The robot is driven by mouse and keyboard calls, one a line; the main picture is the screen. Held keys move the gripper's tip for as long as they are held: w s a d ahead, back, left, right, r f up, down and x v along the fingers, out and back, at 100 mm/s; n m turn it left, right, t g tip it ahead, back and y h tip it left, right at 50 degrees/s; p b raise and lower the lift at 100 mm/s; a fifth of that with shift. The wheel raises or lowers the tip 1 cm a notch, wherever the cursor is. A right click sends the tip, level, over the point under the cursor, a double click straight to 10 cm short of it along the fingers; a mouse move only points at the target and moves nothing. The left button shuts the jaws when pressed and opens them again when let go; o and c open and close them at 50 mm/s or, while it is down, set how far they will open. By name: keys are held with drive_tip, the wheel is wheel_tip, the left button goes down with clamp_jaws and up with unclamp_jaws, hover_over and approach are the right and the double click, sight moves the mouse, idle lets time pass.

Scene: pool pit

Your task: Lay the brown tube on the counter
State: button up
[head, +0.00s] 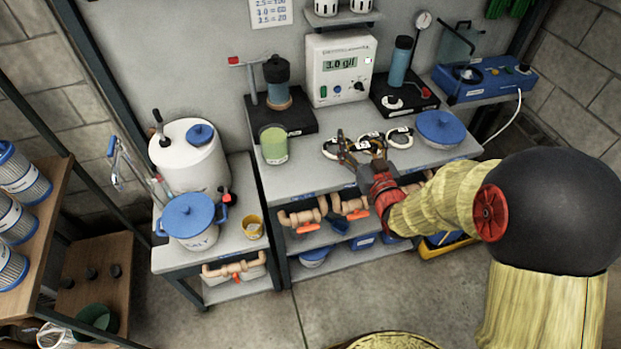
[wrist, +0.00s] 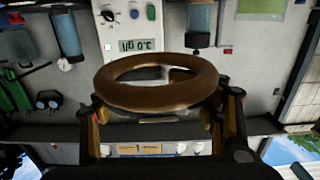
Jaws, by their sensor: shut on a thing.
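The brown tube is a closed ring; in the wrist view the tube (wrist: 155,97) spans the space between my two fingers. My gripper (wrist: 160,104) is shut on it, with a finger at each side. In the head view my gripper (head: 362,146) reaches over the front part of the grey counter (head: 330,178), and the tube is small and mostly lost among the fingers. The tube appears held above the counter top; the exact gap cannot be told.
Black-and-white rings (head: 400,137) lie on the counter around my gripper. A blue-lidded bowl (head: 440,128) stands right, a green cup (head: 273,145) left, and a meter reading 3.0 g/l (head: 340,66) behind. Bare counter shows between the cup and the rings.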

drive_tip(key=shift+a, duration=0.3)
drive_tip(key=w+a+f+b, duration=0.3)
drive_tip(key=w+a+f, duration=0.1)
drive_tip(key=a, duration=0.4)
drive_tip(key=b, duration=0.2)
hover_over(308, 164)
drive_tip(key=f, duration=0.5)
drive_tip(key=shift+s+d, duration=0.1)
drive_tip(key=shift+d, duration=0.2)
drive_tip(key=shift+a+f+b, duration=0.15)
drive_tip(key=shift+f+b, duration=0.25)
drive_tip(key=shift+f, duration=0.5)
drive_tip(key=shift+a+f+b, duration=0.1)
drive_tip(key=shift+f+b, duration=0.3)
drive_tip(key=shift+f, duration=0.5)
drive_tip(key=shift+f, duration=0.1)
drive_tip(key=o, duration=1.5)
drive_tip(key=shift+c, duration=0.2)
